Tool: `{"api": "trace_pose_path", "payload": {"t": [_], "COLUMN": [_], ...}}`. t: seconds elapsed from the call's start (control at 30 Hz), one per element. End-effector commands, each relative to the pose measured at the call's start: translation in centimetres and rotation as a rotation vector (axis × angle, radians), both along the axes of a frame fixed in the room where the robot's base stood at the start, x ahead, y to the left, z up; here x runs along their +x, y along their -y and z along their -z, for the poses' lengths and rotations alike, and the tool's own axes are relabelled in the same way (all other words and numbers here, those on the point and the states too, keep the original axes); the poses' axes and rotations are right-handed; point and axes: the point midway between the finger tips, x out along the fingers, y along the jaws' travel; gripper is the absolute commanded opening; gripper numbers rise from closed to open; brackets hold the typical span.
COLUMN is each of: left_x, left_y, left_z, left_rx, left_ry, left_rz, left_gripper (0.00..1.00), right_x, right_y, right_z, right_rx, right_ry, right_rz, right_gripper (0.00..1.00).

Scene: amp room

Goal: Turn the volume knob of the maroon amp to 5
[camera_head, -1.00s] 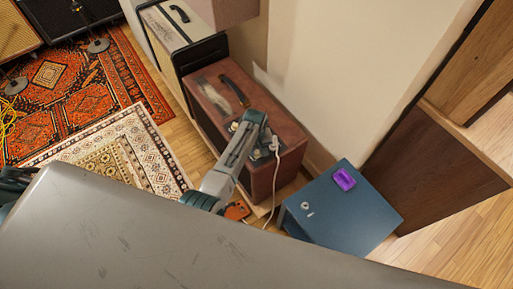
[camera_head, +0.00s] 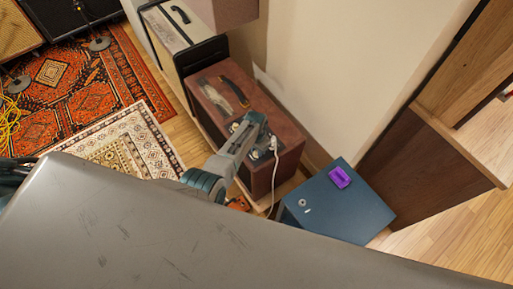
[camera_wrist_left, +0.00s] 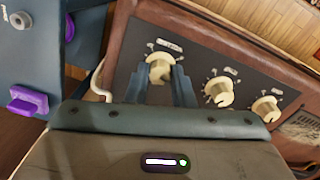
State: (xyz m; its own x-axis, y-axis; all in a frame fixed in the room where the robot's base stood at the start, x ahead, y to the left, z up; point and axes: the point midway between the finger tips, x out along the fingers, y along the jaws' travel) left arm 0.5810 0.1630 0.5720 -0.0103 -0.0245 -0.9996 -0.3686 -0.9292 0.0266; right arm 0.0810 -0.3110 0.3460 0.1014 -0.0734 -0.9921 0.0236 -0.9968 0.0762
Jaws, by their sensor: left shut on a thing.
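The maroon amp (camera_head: 283,130) stands against the wall in the head view, its control panel facing up beside my left gripper (camera_head: 256,122). In the left wrist view the amp's dark panel (camera_wrist_left: 195,75) carries three cream knobs in a row. My left gripper (camera_wrist_left: 161,80) is shut on the leftmost cream knob (camera_wrist_left: 160,62), with a finger on each side of it. The middle knob (camera_wrist_left: 218,92) and the right knob (camera_wrist_left: 266,109) are untouched. The printed labels and numbers are too small to read. My right gripper is not in view.
A blue box (camera_head: 345,215) with a purple item (camera_head: 340,177) on it stands right of the amp. A white cable (camera_head: 273,180) hangs down the amp's side. A cream amp (camera_head: 180,35) stands behind. Patterned rugs (camera_head: 120,145) cover the floor at left.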

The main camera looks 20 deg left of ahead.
Motion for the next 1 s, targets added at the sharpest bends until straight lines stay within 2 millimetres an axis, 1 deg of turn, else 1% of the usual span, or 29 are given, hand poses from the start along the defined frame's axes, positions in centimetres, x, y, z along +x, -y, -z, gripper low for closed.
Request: {"api": "trace_pose_path", "payload": {"t": [0.03, 0.4, 1.0], "left_x": [0.1, 0.1, 0.0], "left_y": [0.0, 0.1, 0.2], "left_z": [-0.2, -0.2, -0.1], "left_rx": [0.000, -0.001, 0.000], "left_ry": [0.001, 0.001, 0.002], "left_rz": [0.044, 0.395, 0.947], "left_gripper": [0.00, 0.00, 0.00], "right_x": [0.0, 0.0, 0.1], "right_y": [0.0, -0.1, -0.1], "right_z": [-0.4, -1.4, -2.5], "right_rx": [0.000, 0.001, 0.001], "right_ry": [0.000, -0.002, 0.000], "right_rz": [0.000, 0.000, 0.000], "right_gripper": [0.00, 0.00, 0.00]}}
